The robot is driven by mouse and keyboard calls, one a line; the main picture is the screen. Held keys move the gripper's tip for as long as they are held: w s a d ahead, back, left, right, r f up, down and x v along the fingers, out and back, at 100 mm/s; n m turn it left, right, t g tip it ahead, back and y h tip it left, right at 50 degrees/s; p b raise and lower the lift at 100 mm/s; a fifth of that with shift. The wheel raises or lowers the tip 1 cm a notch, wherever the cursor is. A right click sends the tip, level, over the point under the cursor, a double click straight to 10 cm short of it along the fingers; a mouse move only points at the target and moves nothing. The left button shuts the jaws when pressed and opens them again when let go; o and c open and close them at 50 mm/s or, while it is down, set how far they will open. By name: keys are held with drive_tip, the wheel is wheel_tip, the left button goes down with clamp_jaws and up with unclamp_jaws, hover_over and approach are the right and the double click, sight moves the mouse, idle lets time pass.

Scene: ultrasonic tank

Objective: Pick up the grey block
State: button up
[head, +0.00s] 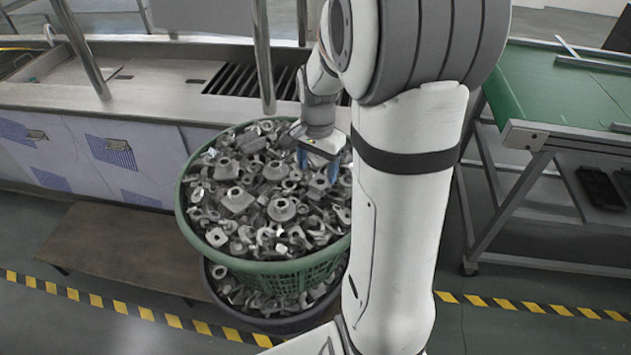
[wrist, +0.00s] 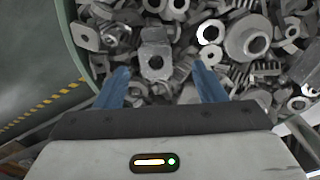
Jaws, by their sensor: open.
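A grey block (wrist: 155,62) with a round hole in its face lies among many grey metal parts in the wrist view, just beyond and between my fingertips. I cannot tell for certain that it is the block the task names, since other grey parts lie around it. My gripper (wrist: 163,80) has two blue fingers spread apart with nothing held between them. In the head view my gripper (head: 318,165) is over the right side of the green basket (head: 290,275), close to the heap. My arm hides part of the basket's right side there.
A dark tub (head: 265,321) with more parts stands under the basket. A metal tank counter (head: 150,100) is behind it, and a low brown bench (head: 115,240) is at left. A green-topped table (head: 570,95) stands at right. Yellow-black tape marks the floor.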

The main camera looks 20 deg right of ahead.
sight(320, 179)
drive_tip(key=f, duration=0.5)
drive_tip(key=shift+s+d+p, duration=0.1)
drive_tip(key=shift+d+p, duration=0.2)
drive_tip(key=shift+p, duration=0.05)
drive_tip(key=shift+r, duration=0.1)
drive_tip(key=shift+c, duration=0.4)
drive_tip(key=c, duration=1.1)
